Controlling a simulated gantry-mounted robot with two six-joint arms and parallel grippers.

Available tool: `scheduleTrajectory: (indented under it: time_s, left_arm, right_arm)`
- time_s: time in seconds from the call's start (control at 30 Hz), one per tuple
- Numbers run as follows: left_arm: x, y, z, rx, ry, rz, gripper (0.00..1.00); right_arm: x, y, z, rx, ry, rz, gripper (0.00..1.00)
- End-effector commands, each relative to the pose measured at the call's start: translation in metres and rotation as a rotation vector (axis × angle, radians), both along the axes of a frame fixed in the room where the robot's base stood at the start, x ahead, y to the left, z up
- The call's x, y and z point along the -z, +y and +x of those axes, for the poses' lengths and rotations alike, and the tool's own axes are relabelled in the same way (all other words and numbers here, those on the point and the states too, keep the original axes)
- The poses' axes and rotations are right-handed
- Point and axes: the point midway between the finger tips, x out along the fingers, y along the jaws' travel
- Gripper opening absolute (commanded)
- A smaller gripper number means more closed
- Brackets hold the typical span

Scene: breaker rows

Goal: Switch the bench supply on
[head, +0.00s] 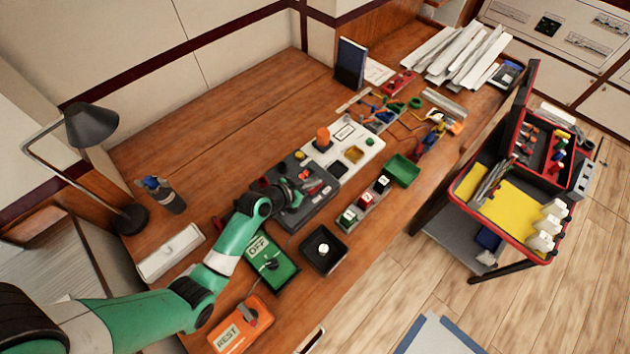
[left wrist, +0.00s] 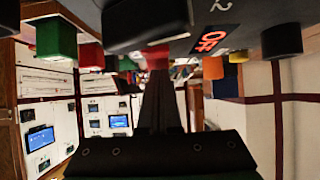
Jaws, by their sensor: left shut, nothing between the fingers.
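A dark grey box (head: 312,208), which looks like the bench supply, lies on the wooden bench with red parts and dark knobs on top. My left gripper (head: 300,197) is over this box, shut and empty, and hides part of its top. My right gripper is not in view.
A green box marked OFF (head: 278,273), an orange box marked REST (head: 240,325) and a black box with a white knob (head: 323,262) stand nearby. A white panel with an orange knob (head: 323,138) lies behind. The bench's back left is clear.

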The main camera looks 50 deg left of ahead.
Motion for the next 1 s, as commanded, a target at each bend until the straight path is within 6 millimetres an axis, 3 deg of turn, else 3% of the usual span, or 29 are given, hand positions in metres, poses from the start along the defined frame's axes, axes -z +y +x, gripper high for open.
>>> scheduleTrajectory:
  time_s: [0.23, 1.0]
  left_arm:
    - [-0.001, 0.007, -0.002, -0.015, 0.000, -0.002, 0.00]
    - [0.001, 0.010, 0.009, -0.017, -0.002, -0.001, 0.00]
  right_arm:
    - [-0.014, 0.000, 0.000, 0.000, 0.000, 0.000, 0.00]
    - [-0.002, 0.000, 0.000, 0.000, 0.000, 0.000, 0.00]
